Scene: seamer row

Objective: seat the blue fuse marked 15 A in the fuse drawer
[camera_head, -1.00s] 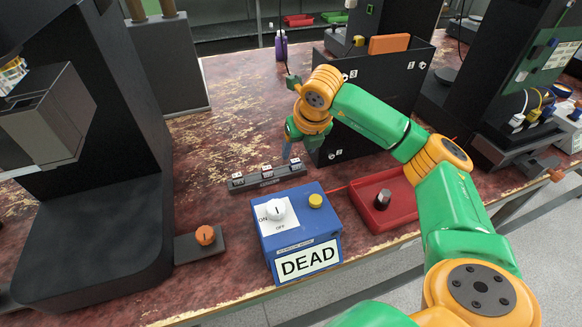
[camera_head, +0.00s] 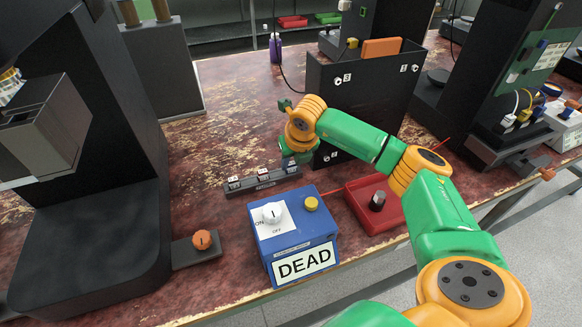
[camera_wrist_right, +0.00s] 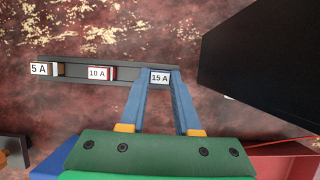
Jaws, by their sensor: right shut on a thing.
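A dark grey rack (camera_head: 250,188) lies on the worn red bench, with fuses labelled 5 A (camera_wrist_right: 40,69), 10 A (camera_wrist_right: 98,73) and 15 A (camera_wrist_right: 160,77) in the right wrist view. The 15 A fuse has a white label with blue edges and sits at the rack's right end. My right gripper (camera_wrist_right: 160,80) is shut on it, one blue finger on each side. In the head view my right gripper (camera_head: 297,160) is low at the rack's right end and hides that fuse. I cannot tell which thing is the fuse drawer. My left gripper is not in view.
A blue switch box (camera_head: 290,240) reading DEAD stands in front of the rack. A red tray (camera_head: 361,207) with a dark knob-topped part is to its right. A tall black box (camera_head: 340,90) stands just behind my right arm. An orange button (camera_head: 202,240) is at left.

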